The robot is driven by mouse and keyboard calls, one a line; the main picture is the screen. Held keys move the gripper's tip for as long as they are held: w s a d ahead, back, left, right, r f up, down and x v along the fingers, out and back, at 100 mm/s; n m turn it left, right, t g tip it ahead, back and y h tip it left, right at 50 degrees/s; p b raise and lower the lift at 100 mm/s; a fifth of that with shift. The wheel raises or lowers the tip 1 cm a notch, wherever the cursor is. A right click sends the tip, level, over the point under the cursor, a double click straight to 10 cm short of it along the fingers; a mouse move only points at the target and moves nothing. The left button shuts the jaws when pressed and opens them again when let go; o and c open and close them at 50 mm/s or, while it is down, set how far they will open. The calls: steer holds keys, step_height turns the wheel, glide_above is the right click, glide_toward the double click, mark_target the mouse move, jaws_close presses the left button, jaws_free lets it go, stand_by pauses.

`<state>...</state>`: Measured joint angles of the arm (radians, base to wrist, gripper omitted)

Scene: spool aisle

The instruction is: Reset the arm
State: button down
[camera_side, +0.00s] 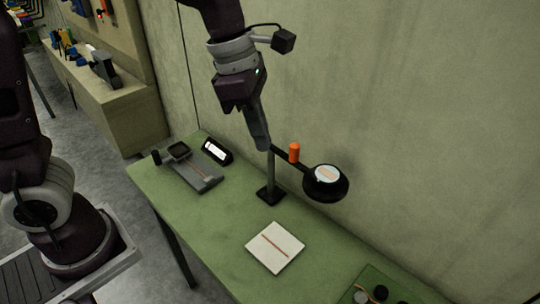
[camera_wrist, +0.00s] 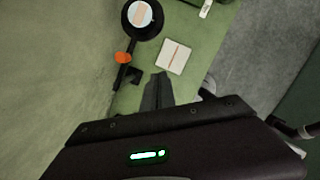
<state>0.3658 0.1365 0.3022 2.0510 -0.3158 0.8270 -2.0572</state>
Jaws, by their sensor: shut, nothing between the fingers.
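My gripper (camera_side: 264,143) is in the air above the green table, close to the top of a dark stand. Its fingers are shut and empty. In the wrist view the gripper (camera_wrist: 158,78) points down toward the table, with the stand to its left. My arm comes down from the top of the side view. The side view does not clearly show whether the fingertips touch the stand or only pass in front of it.
The stand (camera_side: 271,176) bears an orange cylinder (camera_side: 294,152) and a round black holder (camera_side: 325,196) with a pale disc. A white square plate (camera_side: 274,247) lies on the table (camera_side: 222,226). A grey device (camera_side: 200,175) and a black display (camera_side: 216,151) stand left. The wall is close behind.

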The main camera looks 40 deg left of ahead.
steer(key=s+a+r+m+t+y, duration=0.1)
steer(key=s+a+r+m+t, duration=0.1)
steer(key=s+m, duration=0.7)
steer(key=s+a+r+m+t+y, duration=0.1)
steer(key=s+a+m, duration=0.4)
steer(key=m, duration=1.1)
steer(key=s+r+t, duration=0.1)
steer(key=s, duration=0.2)
steer(key=shift+s+a+r, duration=0.2)
steer(key=shift+s+r, duration=0.1)
steer(key=shift+s, duration=0.05)
